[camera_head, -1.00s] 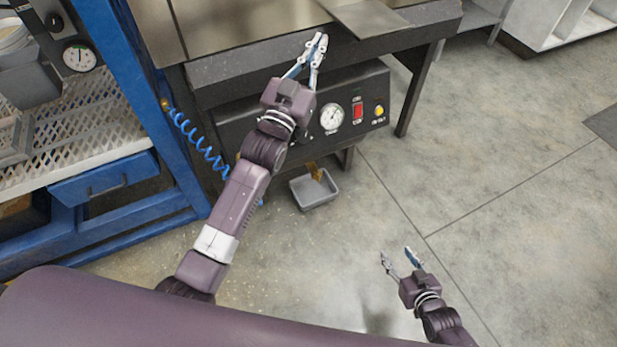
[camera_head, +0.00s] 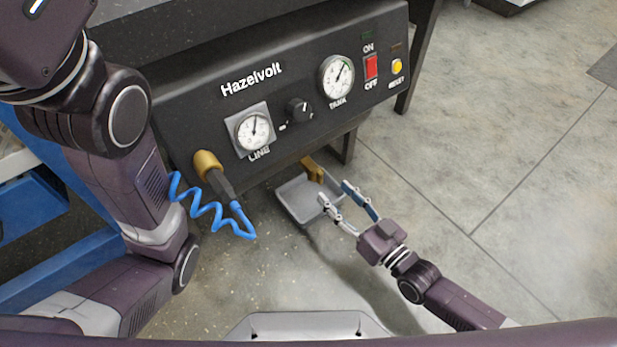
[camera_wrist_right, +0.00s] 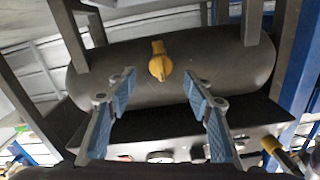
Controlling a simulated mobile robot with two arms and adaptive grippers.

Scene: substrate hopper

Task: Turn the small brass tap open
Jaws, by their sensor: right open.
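The small brass tap (camera_head: 313,169) hangs under the dark machine, above a grey tray (camera_head: 281,200). In the right wrist view the tap (camera_wrist_right: 158,62) sticks out from the underside of a dark cylindrical tank (camera_wrist_right: 215,62). My right gripper (camera_head: 334,191) is open and empty, with its fingers close to the tray and tap in the head view. In the wrist view its spread blue-padded fingers (camera_wrist_right: 159,78) frame the tap, which lies between and beyond the tips. No contact shows. My left arm is at the left, its fingers outside the picture.
The front panel (camera_head: 200,105) holds a LINE gauge (camera_head: 253,131), a knob (camera_head: 299,110), a TANK gauge (camera_head: 336,76) and a red switch (camera_head: 371,67). A brass coupling (camera_head: 207,163) carries a coiled blue hose (camera_head: 205,208). Machine legs (camera_head: 349,145) stand near the tap. The floor at right is clear.

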